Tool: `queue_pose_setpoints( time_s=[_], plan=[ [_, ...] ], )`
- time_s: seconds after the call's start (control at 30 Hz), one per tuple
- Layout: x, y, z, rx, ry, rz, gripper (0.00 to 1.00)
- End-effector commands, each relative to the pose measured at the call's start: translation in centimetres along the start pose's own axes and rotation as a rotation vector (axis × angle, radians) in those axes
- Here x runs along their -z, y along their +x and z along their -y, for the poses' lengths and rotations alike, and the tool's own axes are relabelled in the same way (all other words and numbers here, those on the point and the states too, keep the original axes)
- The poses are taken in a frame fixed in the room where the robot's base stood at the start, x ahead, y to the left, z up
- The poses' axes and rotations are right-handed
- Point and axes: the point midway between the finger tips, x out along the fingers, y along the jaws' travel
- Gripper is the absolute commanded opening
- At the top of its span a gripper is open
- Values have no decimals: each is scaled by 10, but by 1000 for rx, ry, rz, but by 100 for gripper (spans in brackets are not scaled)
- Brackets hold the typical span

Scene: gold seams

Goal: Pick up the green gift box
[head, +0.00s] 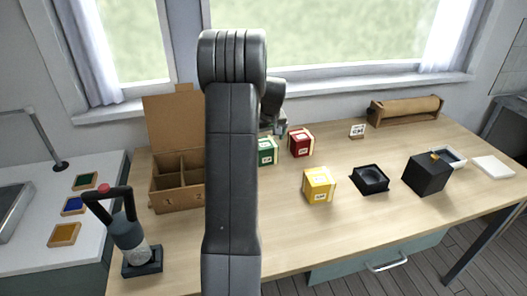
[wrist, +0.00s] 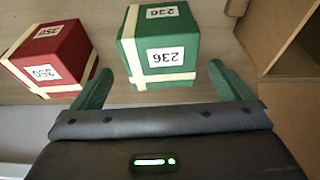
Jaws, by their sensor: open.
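The green gift box (head: 266,153) stands on the wooden table, partly hidden behind my arm in the head view. In the wrist view the green gift box (wrist: 146,52) has cream ribbon and a white label reading 236. My gripper (wrist: 155,80) is open, with one green finger to each side of the near part of the box. Its fingertips are near the box's near lower edge; I cannot tell whether they touch it. In the head view the gripper is mostly hidden behind my arm.
An open cardboard box with compartments (head: 182,200) stands on the other side. A yellow gift box (head: 318,184), black tray (head: 369,179) and black box (head: 427,176) stand to the right.

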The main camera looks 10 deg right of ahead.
Motion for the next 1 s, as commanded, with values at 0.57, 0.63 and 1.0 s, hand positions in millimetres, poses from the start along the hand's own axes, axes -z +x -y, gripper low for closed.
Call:
queue_pose_setpoints(
  time_s=[0.57,0.63,1.0],
  plan=[
    [-1,53,3,0,0,0,98],
    [-1,53,3,0,0,0,98],
    [0,52,3,0,0,-1,42]
  ],
)
